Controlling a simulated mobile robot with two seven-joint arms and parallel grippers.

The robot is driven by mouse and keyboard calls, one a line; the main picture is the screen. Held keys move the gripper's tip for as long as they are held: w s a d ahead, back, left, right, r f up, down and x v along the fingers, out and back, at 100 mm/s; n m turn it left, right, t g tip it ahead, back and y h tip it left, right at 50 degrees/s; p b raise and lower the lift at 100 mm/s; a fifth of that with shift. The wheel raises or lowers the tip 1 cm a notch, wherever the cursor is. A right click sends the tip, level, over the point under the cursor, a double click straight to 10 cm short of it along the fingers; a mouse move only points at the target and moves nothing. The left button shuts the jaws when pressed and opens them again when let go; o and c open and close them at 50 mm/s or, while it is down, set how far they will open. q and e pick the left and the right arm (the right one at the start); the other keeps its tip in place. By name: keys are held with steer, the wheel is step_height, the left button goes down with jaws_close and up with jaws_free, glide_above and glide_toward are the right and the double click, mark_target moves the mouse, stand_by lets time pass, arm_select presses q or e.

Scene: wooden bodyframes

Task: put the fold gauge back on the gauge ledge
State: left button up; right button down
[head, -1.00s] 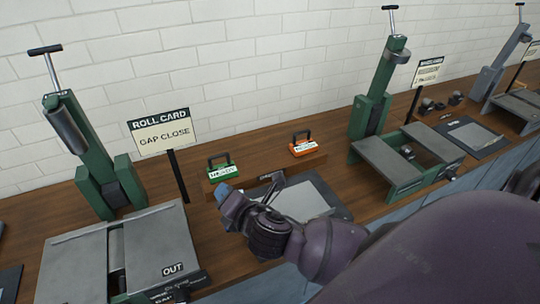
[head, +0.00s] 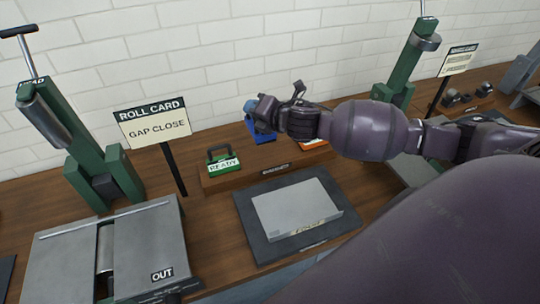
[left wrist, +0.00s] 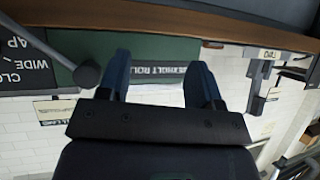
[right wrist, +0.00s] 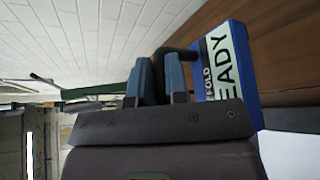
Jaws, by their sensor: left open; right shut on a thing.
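The blue fold gauge (head: 260,131) is at my right gripper (head: 256,106) in the head view. In the right wrist view, the gauge (right wrist: 226,68) has a white label reading FOLD READY, and my right gripper (right wrist: 160,78) is shut on its black handle (right wrist: 179,60). The gauge is at the back of the wooden gauge ledge (head: 255,173), between a green gauge (head: 221,167) and an orange gauge (head: 313,144). I cannot tell whether it touches the ledge. My left gripper (left wrist: 160,85) is open and empty in the left wrist view.
A dark mat with a grey sheet (head: 295,208) lies before the ledge. A green roller machine (head: 85,150) and the ROLL CARD sign (head: 155,123) stand left. Another green machine (head: 405,65) stands right, partly hidden by my arm. The brick wall is close behind.

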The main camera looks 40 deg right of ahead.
steer(key=w+d+r, duration=0.3)
steer(key=d+r, duration=0.2)
steer(key=f+b, duration=0.1)
steer(key=f, duration=0.9)
steer(key=f+b, duration=0.1)
steer(key=f, duration=0.9)
steer(key=shift+w+d, duration=0.1)
steer(key=shift+d, duration=0.1)
steer(key=c, duration=1.1)
jaws_free()
steer(key=v, duration=1.2)
